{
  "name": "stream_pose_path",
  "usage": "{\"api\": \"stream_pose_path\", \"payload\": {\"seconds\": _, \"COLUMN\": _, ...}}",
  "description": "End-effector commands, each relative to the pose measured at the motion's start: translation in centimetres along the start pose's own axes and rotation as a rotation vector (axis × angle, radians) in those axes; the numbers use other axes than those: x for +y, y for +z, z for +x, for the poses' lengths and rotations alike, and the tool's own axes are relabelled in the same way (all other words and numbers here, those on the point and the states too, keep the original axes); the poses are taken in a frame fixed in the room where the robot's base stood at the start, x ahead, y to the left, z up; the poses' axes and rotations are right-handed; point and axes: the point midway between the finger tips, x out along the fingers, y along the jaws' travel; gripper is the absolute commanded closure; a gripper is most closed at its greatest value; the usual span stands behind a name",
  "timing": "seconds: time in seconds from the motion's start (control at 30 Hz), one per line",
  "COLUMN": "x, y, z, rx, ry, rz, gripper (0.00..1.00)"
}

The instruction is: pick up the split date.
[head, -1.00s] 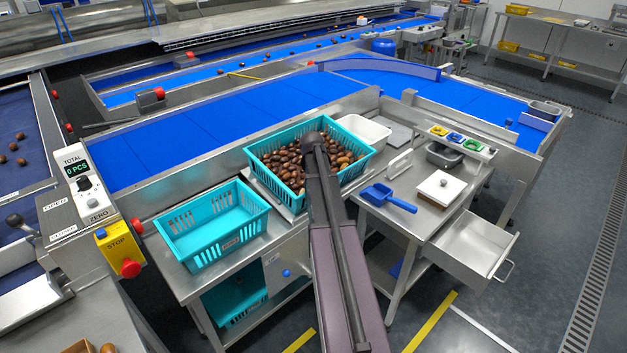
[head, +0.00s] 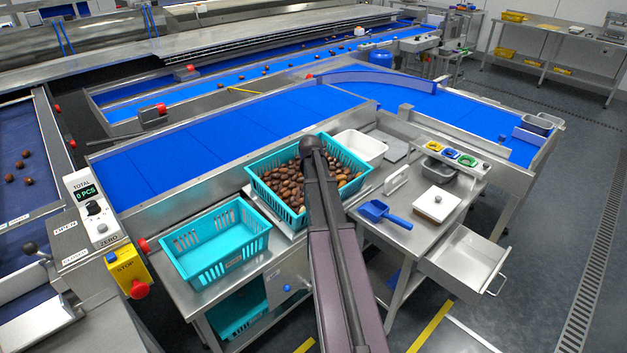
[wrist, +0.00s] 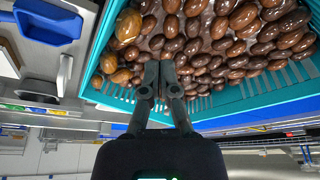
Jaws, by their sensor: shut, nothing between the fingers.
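A teal crate (head: 357,183) full of glossy brown dates (head: 287,182) stands on the steel bench. In the wrist view the dates (wrist: 215,45) fill the top of the picture, and the crate's slatted wall (wrist: 262,97) runs below them. I cannot tell which date is the split one. My gripper (wrist: 158,68) is shut and empty, with its fingertips at the edge of the dates, near the crate wall. Whether it touches a date is unclear. In the head view my arm hides the fingers and part of the crate.
An empty teal crate (head: 190,281) stands to the left. A blue conveyor (head: 205,145) runs behind.

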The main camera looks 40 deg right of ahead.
Motion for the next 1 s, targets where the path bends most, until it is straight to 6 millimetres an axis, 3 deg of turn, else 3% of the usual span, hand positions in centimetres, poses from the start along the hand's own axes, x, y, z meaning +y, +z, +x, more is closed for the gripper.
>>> {"api": "stream_pose_path", "payload": {"seconds": 0.3, "x": -0.1, "y": 0.0, "z": -2.3, "rx": 0.000, "ry": 0.000, "rz": 0.000, "gripper": 1.00}}
{"api": "stream_pose_path", "payload": {"seconds": 0.77, "x": -0.1, "y": 0.0, "z": -2.5, "rx": 0.000, "ry": 0.000, "rz": -0.001, "gripper": 1.00}}
{"api": "stream_pose_path", "payload": {"seconds": 0.87, "x": -0.1, "y": 0.0, "z": -2.5, "rx": 0.000, "ry": -0.001, "rz": -0.002, "gripper": 0.76}}
{"api": "stream_pose_path", "payload": {"seconds": 1.0, "x": -0.2, "y": 0.0, "z": -2.5, "rx": 0.000, "ry": -0.001, "rz": -0.002, "gripper": 0.35}}
